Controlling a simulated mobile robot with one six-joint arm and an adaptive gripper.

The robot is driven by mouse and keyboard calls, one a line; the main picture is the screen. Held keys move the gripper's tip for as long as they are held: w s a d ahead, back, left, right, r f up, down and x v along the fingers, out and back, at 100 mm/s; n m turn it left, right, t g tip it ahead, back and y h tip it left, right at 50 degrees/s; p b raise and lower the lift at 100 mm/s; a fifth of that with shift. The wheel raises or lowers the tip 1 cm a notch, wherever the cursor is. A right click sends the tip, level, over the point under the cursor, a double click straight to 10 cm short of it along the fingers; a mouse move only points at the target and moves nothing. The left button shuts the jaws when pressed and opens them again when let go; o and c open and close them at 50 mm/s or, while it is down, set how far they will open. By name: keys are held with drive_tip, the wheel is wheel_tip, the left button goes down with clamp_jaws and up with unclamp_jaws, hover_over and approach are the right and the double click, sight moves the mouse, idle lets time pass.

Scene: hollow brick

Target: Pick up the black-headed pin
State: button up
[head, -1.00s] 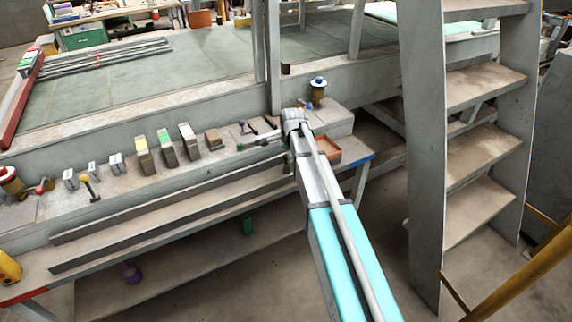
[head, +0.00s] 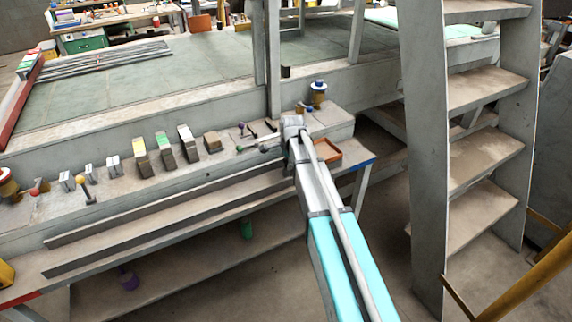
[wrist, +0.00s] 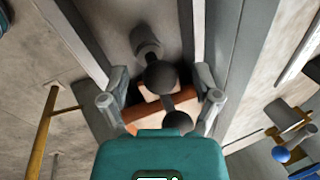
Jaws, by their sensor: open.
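In the wrist view, a black ball head (wrist: 160,75) lies between the spread fingers of my gripper (wrist: 160,90). A second dark ball (wrist: 178,122) shows just below it, partly hidden by the teal housing. I cannot tell whether both belong to one pin. The fingers stand apart on either side, with no clear contact. In the head view my gripper (head: 293,128) is over the right part of the bench shelf, and my arm hides what is under it. Small pins lie just left of it, one with a dark ball (head: 264,147).
A purple-headed pin (head: 242,127) and a blue-topped piece (head: 319,88) are close behind. Several blocks (head: 188,142) stand along the shelf to the left. A stepped ladder (head: 428,150) rises at right.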

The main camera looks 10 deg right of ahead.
clamp_jaws()
drive_tip(key=shift+r, duration=0.1)
idle(0.4)
wheel_tip(320, 180, up, 2)
drive_tip(key=p, duration=0.2)
drive_tip(key=shift+r+p, duration=0.25)
drive_tip(key=shift+p, duration=0.1)
drive_tip(key=s+d+r+p, duration=0.4)
drive_tip(key=s+r+p, duration=0.6)
drive_tip(key=s, duration=0.3)
drive_tip(key=shift+s+r, duration=0.15)
drive_tip(key=shift+s, duration=0.05)
drive_tip(key=shift+d, duration=0.1)
